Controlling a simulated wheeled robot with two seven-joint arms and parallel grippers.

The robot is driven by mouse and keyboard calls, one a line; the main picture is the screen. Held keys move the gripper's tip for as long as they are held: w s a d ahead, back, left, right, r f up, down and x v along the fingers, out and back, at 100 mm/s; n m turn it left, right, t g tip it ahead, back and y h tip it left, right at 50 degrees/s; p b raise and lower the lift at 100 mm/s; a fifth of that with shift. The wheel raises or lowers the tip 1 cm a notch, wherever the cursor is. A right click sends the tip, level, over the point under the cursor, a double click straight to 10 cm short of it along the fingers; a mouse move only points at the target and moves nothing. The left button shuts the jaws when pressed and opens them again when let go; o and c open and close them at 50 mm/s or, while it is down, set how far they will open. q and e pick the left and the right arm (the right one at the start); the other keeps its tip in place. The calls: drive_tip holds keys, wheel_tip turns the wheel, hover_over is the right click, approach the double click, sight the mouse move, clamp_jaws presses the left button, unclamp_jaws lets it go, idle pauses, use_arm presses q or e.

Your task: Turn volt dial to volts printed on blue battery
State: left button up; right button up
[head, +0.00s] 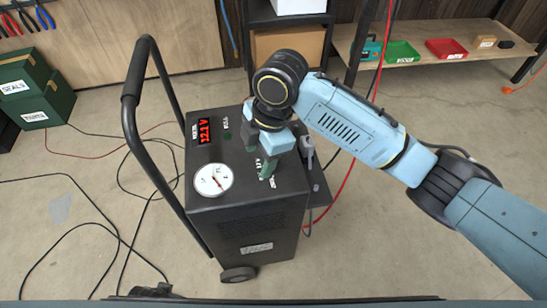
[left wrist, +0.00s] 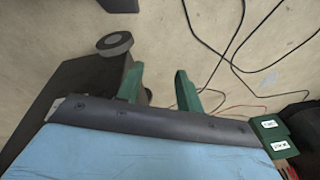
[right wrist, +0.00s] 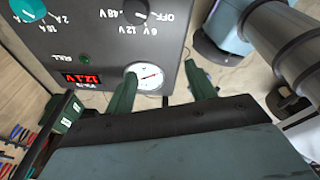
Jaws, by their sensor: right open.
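The volt dial (right wrist: 134,8) is a dark knob at the top edge of the right wrist view, partly cut off. Labels near it read OFF, 6 V, 12 V and 48 V; I cannot tell its exact setting. It sits on the top panel of a black cart (head: 250,235). My right gripper (head: 257,160) is over that panel in the head view. Its green fingers stand apart and empty in the right wrist view (right wrist: 160,74), away from the dial. My left gripper (left wrist: 158,74) is open and empty, low beside the cart. I cannot make out a blue battery.
The panel has a red display (head: 204,131) reading 12.1 V, a white gauge (head: 213,180) and a teal dial (right wrist: 28,8). A tall handle (head: 131,90) rises at the cart's left. Cables lie on the floor. A shelf (head: 400,62) with trays stands behind.

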drive_tip(key=w+d+r+n+h, duration=0.2)
drive_tip(key=w+d+r+n, duration=0.1)
drive_tip(key=w+r, duration=0.2)
wheel_tip(320, 180, down, 12)
drive_tip(key=b, duration=0.4)
drive_tip(key=shift+s+f, duration=0.1)
drive_tip(key=shift+f, duration=0.15)
use_arm(q)
drive_tip(key=w+d+r, duration=0.4)
drive_tip(key=r, duration=0.5)
drive_tip(key=shift+w+d+r+t+h, duration=0.2)
drive_tip(key=shift+d+r+t+h, duration=0.1)
drive_tip(key=shift+r+t, duration=0.1)
use_arm(e)
drive_tip(key=shift+a+f, duration=0.1)
drive_tip(key=shift+f, duration=0.4)
drive_tip(key=shift+c, duration=0.2)
drive_tip(key=c, duration=0.9)
